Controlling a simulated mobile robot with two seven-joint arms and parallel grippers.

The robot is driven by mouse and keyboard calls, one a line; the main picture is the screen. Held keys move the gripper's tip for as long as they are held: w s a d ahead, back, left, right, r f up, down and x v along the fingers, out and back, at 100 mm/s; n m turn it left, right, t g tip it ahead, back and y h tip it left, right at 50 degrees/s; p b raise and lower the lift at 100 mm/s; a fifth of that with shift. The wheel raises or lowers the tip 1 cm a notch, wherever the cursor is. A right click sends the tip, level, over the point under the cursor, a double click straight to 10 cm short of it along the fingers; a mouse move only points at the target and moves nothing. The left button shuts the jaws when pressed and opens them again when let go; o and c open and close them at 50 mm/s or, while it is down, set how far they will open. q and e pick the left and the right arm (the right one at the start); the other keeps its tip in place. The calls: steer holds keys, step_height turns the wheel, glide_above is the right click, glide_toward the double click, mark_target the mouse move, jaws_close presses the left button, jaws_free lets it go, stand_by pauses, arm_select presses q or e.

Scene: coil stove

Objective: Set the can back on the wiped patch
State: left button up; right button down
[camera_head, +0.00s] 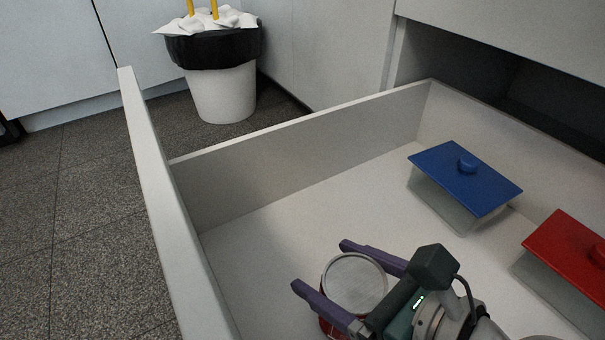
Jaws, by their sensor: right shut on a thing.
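A red can (354,284) with a pale metal top stands upright inside an open white drawer (290,160), near the bottom of the view. My right gripper (318,264) reaches in from the lower right, and its purple fingers lie on either side of the can, shut on it. The can's lower part is mostly hidden by the near finger and the frame edge, so I cannot tell whether it touches the drawer floor. No wiped patch stands out on the drawer floor. My left gripper is not in view.
A container with a blue lid (465,172) stands at the drawer's right side, and one with a red lid (570,250) stands nearer. The drawer's left floor is clear. A white bin (224,95) with a black liner stands on the floor outside.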

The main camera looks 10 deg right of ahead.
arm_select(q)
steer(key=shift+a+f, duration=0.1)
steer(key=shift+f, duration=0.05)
arm_select(e)
steer(key=shift+f, duration=0.1)
steer(key=shift+f, duration=0.1)
steer(key=shift+c, duration=0.9)
jaws_free()
steer(key=shift+f, duration=0.15)
steer(key=shift+o, duration=0.9)
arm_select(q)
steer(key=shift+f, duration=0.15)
